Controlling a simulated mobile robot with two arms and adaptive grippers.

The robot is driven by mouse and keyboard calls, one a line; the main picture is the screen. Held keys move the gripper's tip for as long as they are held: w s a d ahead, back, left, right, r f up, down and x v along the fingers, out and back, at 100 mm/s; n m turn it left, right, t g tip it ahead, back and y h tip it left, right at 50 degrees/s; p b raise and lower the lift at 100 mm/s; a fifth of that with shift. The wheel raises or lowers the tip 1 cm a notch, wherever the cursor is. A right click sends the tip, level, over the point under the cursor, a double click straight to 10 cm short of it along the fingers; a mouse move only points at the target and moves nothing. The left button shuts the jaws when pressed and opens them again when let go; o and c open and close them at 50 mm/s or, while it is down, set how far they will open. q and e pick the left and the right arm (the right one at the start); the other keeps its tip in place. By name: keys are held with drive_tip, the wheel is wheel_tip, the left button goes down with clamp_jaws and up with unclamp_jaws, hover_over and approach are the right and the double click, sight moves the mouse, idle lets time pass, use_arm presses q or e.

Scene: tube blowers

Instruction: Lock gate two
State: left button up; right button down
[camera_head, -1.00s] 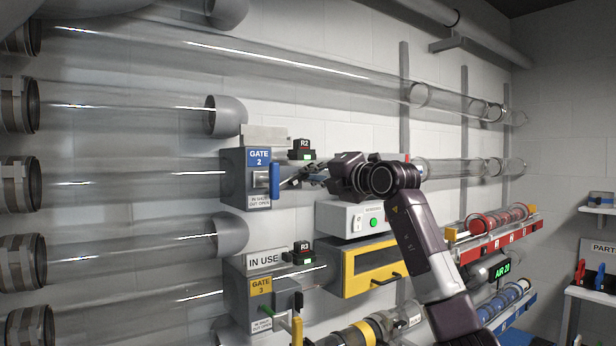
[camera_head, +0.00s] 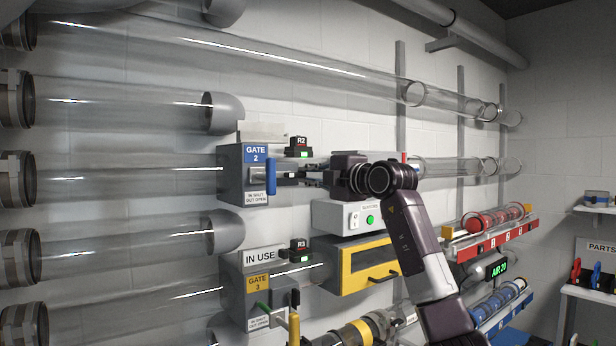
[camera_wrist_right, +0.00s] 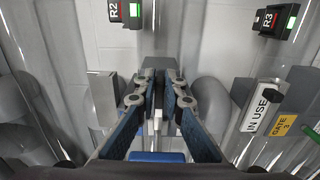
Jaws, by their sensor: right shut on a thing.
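The gate 2 box (camera_head: 257,186) is grey with a blue label and is mounted on the clear tube at left of centre. Its blue handle (camera_head: 271,177) hangs upright at the box's front right; a blue bar (camera_wrist_right: 157,157) shows at the bottom of the right wrist view. My right gripper (camera_head: 290,176) reaches in from the right, level with the box and just right of the handle. In the wrist view its blue-grey fingers (camera_wrist_right: 158,84) converge on a small dark part at the box's side, mostly hidden between the tips. My left gripper is out of view.
A black R2 unit (camera_head: 299,147) with a green light sits just above my fingers. A grey switch box (camera_head: 340,215) lies under my wrist.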

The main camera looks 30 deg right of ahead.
drive_tip(key=c, duration=2)
unclamp_jaws()
drive_tip(key=s, duration=1.2)
drive_tip(key=shift+d, duration=0.3)
drive_tip(key=shift+f, duration=0.1)
